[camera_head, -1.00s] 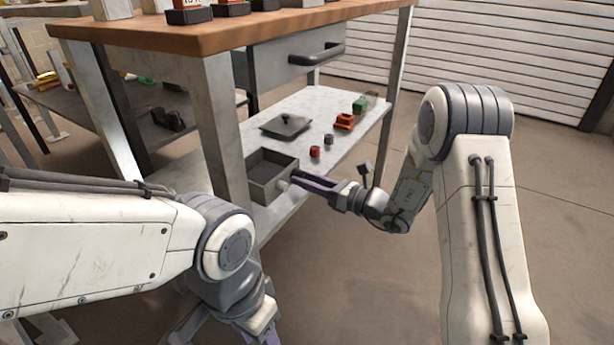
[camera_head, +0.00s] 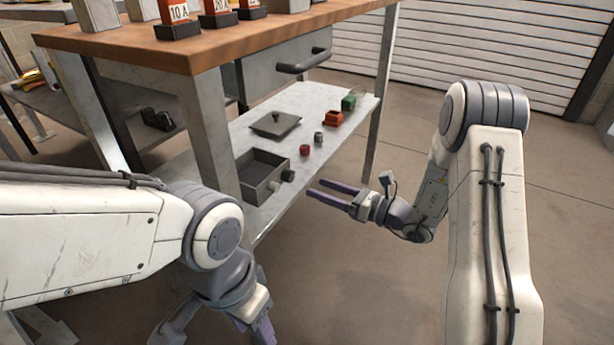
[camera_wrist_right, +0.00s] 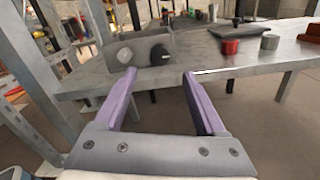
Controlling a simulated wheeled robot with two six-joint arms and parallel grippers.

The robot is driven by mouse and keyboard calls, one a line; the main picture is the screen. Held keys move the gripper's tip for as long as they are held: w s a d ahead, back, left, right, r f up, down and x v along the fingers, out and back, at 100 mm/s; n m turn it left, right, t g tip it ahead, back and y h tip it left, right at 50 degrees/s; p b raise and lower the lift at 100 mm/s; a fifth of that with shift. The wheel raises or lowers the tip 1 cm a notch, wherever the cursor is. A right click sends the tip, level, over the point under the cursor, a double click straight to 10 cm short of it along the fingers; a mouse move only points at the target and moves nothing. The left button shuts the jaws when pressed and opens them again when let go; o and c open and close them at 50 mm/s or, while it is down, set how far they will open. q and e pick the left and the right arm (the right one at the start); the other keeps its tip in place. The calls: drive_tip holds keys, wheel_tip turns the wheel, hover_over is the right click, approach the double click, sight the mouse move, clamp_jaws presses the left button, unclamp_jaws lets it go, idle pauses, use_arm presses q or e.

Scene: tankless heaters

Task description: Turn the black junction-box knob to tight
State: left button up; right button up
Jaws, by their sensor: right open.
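The grey open-topped junction box (camera_head: 252,190) sits on the lower shelf near its front edge. Its black knob (camera_head: 288,175) sticks out of the wall facing my right gripper, beside a pale round fitting (camera_head: 274,186). In the right wrist view the black knob (camera_wrist_right: 159,54) shows beyond the fingers, roughly centred between them, with the pale fitting (camera_wrist_right: 124,55) to its left. My right gripper (camera_head: 317,187) is open and empty, just right of the knob and apart from it. My left gripper (camera_head: 215,335) is low at the picture's bottom edge, its fingertips cut off.
The shelf (camera_head: 333,98) also holds a dark lid-like plate (camera_head: 276,124), a red cylinder (camera_head: 305,150), a grey cylinder (camera_head: 319,137), an orange part (camera_head: 333,118) and a green part (camera_head: 349,101). A table leg (camera_head: 212,135) stands left of the box. Open floor lies to the right.

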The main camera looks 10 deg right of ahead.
drive_tip(key=shift+p+v, duration=0.3)
drive_tip(key=shift+v, duration=1.2)
